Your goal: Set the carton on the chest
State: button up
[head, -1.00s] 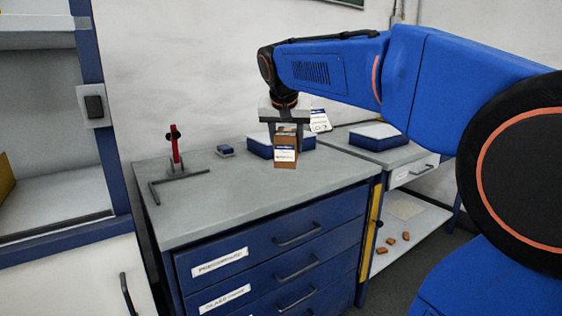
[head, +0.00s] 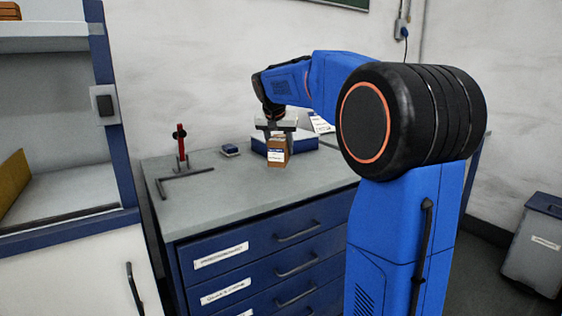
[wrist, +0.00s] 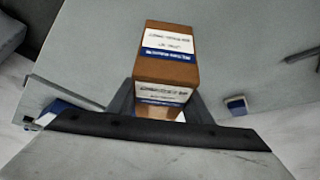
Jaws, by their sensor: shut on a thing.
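The carton (head: 277,152) is a small brown box with a white and blue label, upright over the grey top of the chest (head: 215,200). The chest is blue with labelled drawers. My gripper (head: 277,136) points down and is shut on the carton from above. In the wrist view the carton (wrist: 165,60) sits between the fingers of my gripper (wrist: 160,105), with the grey top (wrist: 235,50) behind it. I cannot tell whether the carton's bottom touches the top.
A blue tray (head: 300,145) is behind the carton. The front left of the top is clear. A grey bin (head: 537,245) stands at right.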

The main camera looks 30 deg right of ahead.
aim_at(277, 140)
jog(key=shift+f, duration=2.4)
jog(key=shift+f, duration=0.1)
jog(key=o, duration=1.3)
jog(key=v, duration=1.2)
jog(key=shift+a, duration=0.1)
jog(key=s+a+f+n+y, duration=0.1)
jog(key=s+a+f+n, duration=0.2)
jog(key=s+a+f, duration=0.2)
jog(key=s+a+f+n+y, duration=0.1)
jog(key=s+a+f, duration=0.4)
jog(key=s+f, duration=0.7)
jog(key=s+a+f+n+y, duration=0.2)
jog(key=s+f, duration=0.6)
jog(key=s, duration=1.1)
jog(key=a+n, duration=0.2)
jog(key=a, duration=0.1)
jog(key=shift+f+n, duration=0.3)
